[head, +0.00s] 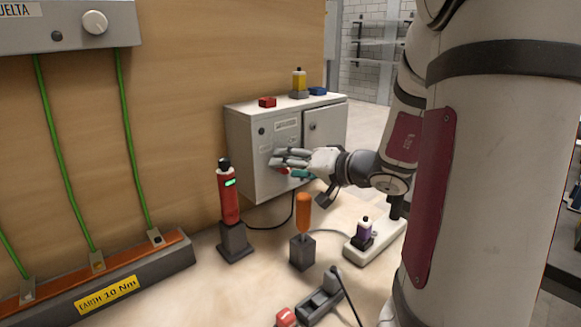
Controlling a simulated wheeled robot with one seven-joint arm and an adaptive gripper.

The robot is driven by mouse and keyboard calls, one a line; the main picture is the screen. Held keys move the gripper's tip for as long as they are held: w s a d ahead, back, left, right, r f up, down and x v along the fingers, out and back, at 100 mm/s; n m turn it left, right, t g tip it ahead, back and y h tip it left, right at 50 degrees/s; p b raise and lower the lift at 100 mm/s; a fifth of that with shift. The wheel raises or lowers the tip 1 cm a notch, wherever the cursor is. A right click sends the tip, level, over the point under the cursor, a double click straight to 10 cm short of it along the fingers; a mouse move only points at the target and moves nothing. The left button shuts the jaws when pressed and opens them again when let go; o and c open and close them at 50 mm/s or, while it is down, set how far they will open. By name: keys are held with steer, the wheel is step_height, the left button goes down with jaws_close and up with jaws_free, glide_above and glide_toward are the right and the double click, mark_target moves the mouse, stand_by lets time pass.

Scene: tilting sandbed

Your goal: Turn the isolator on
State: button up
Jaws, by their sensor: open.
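A light grey cabinet (262,178) stands against the wooden wall, with labels and a small dark round part on its front. My gripper (277,158) is open in front of that cabinet, its fingers pointing left at the cabinet face. A small red part (284,171) shows just under the fingers; it may be the isolator's handle, but the fingers partly hide it. I cannot tell whether the fingers touch it, or which position the isolator is in.
A red tool (229,195) with a green light stands in a dark holder. An orange-handled tool (303,208) stands in a block nearby. A white power strip (373,243) and cables lie at right. An earth bar (180,250) runs along the left. Small items sit on the cabinet top.

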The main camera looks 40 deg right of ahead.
steer(key=c, duration=1.2)
steer(key=shift+o, duration=0.2)
steer(key=shift+m+b, duration=0.3)
steer(key=shift+b, duration=0.05)
steer(key=shift+d+f+m+t+y+b, duration=0.1)
steer(key=shift+m+t+y+b, duration=0.4)
steer(key=shift+m+b, duration=1)
steer(key=shift+d+f+m+t+y+b, duration=0.1)
steer(key=shift+m+t+y+b, duration=0.45)
steer(key=shift+m, duration=1.7)
steer(key=shift+f+m+t+y+b, duration=0.1)
steer(key=shift+m+t+y+b, duration=0.3)
steer(key=shift+m+b, duration=1.25)
steer(key=shift+m, duration=0.4)
